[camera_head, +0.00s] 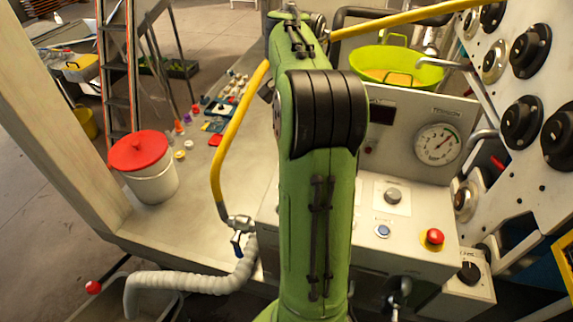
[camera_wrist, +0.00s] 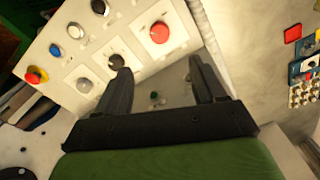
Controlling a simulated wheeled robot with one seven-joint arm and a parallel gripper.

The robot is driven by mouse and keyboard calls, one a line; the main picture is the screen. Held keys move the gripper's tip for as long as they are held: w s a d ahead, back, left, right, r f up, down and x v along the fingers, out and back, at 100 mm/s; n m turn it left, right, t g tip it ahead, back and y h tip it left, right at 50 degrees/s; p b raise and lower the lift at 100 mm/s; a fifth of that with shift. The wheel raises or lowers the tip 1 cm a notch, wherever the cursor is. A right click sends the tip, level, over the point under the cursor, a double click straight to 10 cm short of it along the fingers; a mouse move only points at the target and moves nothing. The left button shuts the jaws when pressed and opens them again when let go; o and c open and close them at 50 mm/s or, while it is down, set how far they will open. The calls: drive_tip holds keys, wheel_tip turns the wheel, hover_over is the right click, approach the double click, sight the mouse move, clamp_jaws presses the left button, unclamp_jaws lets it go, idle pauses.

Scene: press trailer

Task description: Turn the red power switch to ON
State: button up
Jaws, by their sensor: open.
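In the wrist view, a round red knob (camera_wrist: 160,33) sits on a white plate at the end of a pale control panel (camera_wrist: 138,22). It looks like the power switch, but its lettering and setting are too small to read. My gripper (camera_wrist: 160,67) is open and empty. Its two black fingers point toward the panel, with the red knob beyond and between their tips, apart from them. A black knob (camera_wrist: 117,62) is close to the left fingertip. In the head view, my green arm hides the gripper and the red knob.
A red mushroom button on yellow (camera_head: 433,237), a blue button (camera_head: 383,231) and a grey knob (camera_head: 393,195) share the panel. A gauge (camera_head: 437,144) stands behind. A yellow hose (camera_head: 229,140) and a red-lidded bucket (camera_head: 151,180) are left of my arm.

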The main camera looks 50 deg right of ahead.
wheel_tip(320, 180, down, 15)
drive_tip(key=b, duration=0.5)
drive_tip(key=shift+b, duration=0.3)
drive_tip(key=shift+r, duration=0.1)
drive_tip(key=c, duration=1.1)
drive_tip(key=shift+o, duration=0.2)
